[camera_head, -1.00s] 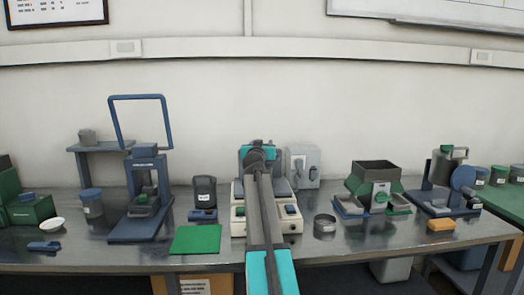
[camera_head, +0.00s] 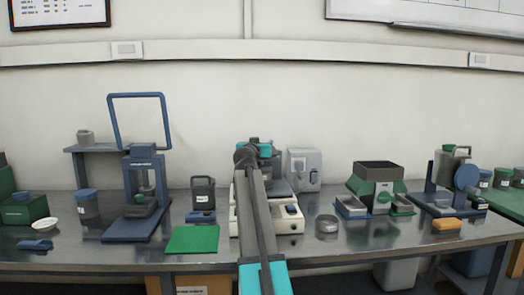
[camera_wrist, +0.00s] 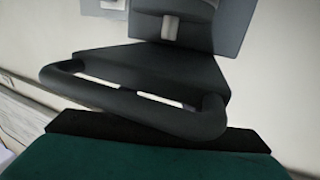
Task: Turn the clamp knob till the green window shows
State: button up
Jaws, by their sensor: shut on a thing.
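A cream-based machine (camera_head: 290,221) with grey parts stands at the middle of the bench, mostly behind my arm. My gripper (camera_head: 253,152) is at its upper part, largely covered by my own arm links. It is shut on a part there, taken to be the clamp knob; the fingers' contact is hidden. In the wrist view a thick dark grey looped bar (camera_wrist: 130,108) joins a dark block (camera_wrist: 150,68), with a grey plate above. A dark green surface with a black strip fills the bottom. No green window can be made out in either view.
A dark jar (camera_head: 202,192) and a green mat (camera_head: 193,239) are left of the machine. A light grey box (camera_head: 304,170) stands behind it to the right, and a round tin (camera_head: 327,226) in front. A blue framed stand (camera_head: 130,228) is further left.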

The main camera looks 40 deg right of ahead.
jog(key=shift+a+f+m+g+h+b, duration=0.1)
jog(key=shift+f+m+g+h+b, duration=0.2)
jog(key=shift+b, duration=0.7)
jog(key=shift+r+g, duration=0.25)
jog(key=shift+g, duration=0.05)
jog(key=o, duration=1)
jog(key=shift+r, duration=0.1)
jog(key=shift+o, duration=0.2)
jog(key=shift+s+a, duration=0.15)
jog(key=p+v, duration=0.1)
jog(key=v, duration=1.2)
jog(key=shift+a+p, duration=0.2)
jog(key=shift+p, duration=0.1)
jog(key=shift+s, duration=0.1)
